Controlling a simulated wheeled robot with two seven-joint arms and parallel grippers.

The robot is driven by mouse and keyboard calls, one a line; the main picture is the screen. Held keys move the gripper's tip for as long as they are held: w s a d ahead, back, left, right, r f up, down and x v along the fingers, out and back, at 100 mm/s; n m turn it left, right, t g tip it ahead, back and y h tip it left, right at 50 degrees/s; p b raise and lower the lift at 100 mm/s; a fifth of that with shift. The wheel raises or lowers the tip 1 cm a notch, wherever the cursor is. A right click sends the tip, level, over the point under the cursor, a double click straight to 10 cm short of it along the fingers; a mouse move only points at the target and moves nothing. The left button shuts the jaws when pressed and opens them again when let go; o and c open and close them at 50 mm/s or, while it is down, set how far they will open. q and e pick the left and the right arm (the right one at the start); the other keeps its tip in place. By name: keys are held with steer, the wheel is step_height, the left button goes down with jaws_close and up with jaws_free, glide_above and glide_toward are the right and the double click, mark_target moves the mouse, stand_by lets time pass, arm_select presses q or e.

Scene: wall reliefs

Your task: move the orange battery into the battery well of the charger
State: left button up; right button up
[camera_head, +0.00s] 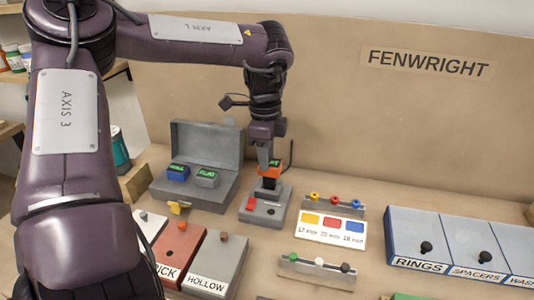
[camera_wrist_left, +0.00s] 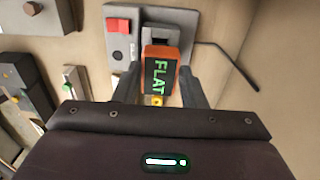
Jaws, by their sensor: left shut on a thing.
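The orange battery (camera_head: 271,171) has a dark face with green lettering. It also shows in the left wrist view (camera_wrist_left: 160,72), where the lettering reads FLAT. My left gripper (camera_head: 268,166) points down and is shut on the battery, one finger on each side of it in the wrist view (camera_wrist_left: 160,78). The grey charger (camera_head: 264,207) stands on the table below, with a red button on it. In the wrist view the charger (camera_wrist_left: 124,45) shows a dark well (camera_wrist_left: 157,34) just beyond the battery. The battery seems to be above the charger; any contact is hidden. My right gripper is not in view.
A grey open case (camera_head: 212,146) left of the charger holds a blue battery (camera_head: 178,173) and a grey battery (camera_head: 207,178). A thin dark rod rises behind the charger. A colour-key card (camera_head: 332,230) and peg rack (camera_head: 333,206) stand right; labelled boxes (camera_head: 421,231) lie farther right.

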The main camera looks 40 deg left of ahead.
arm_select(q)
steer(key=shift+s, duration=0.15)
steer(key=shift+f+b, duration=0.7)
steer(key=shift+f, duration=0.15)
steer(key=shift+f, duration=0.35)
steer(key=shift+f+b, duration=0.95)
steer(key=o, duration=1.4)
steer(key=shift+c, duration=0.2)
steer(key=shift+r, duration=0.1)
steer(key=r, duration=0.7)
steer(key=shift+a+r, duration=0.2)
steer(key=shift+r, duration=0.15)
